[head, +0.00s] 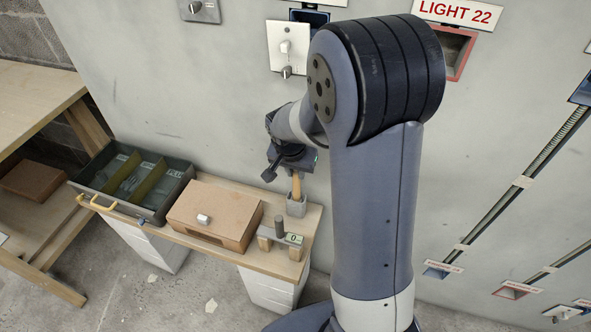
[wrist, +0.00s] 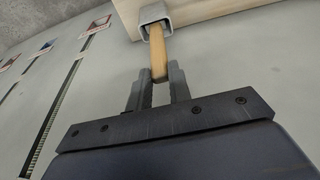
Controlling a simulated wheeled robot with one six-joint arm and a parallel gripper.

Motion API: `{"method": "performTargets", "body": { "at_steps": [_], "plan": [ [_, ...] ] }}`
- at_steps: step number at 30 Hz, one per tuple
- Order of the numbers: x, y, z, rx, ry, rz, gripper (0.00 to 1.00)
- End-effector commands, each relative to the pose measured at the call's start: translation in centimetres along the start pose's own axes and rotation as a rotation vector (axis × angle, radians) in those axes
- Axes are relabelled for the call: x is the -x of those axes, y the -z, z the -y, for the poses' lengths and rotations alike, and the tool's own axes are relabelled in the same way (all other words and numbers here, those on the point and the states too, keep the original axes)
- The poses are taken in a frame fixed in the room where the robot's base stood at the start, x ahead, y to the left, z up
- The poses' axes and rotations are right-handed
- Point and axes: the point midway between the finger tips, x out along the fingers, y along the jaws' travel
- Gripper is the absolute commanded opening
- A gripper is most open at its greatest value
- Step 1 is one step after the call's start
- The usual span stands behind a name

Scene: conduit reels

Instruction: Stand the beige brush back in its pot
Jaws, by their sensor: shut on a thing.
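The beige brush (head: 296,187) stands about upright at the right part of the bench, its far end at the grey square pot (head: 296,206). In the wrist view the brush (wrist: 158,50) runs from between my fingers to the mouth of the pot (wrist: 142,27), and its end appears to be inside the rim. How deep it sits is hidden. My gripper (head: 295,172) is above the pot, shut on the upper end of the brush; its two fingers (wrist: 158,82) flank it in the wrist view.
The bench (head: 262,263) also holds a brown box (head: 205,212) with a pale knob, a small wooden stand (head: 281,241) marked 0, and a grey tray (head: 160,207) with yellow dividers. The wall (head: 235,120) with a switch plate (head: 288,47) rises close behind.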

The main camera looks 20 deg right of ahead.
Motion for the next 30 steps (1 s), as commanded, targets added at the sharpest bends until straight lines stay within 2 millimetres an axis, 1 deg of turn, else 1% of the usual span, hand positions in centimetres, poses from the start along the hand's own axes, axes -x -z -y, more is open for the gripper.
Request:
{"method": "performTargets", "body": {
  "at_steps": [7,8,16,23,25,28,30],
  "plan": [
    [0.0,0.0,0.0,0.000,0.000,0.000,0.00],
    [0.0,0.0,0.0,0.000,0.000,0.000,0.22],
    [0.0,0.0,0.0,0.000,0.000,0.000,0.44],
    [0.0,0.0,0.0,0.000,0.000,0.000,0.45],
    [0.3,0.0,0.0,0.000,0.001,-0.001,0.45],
    [1.5,0.1,0.1,0.000,0.002,-0.003,0.45],
    [2.7,0.1,0.1,0.000,0.003,-0.004,0.45]
  ]
}}
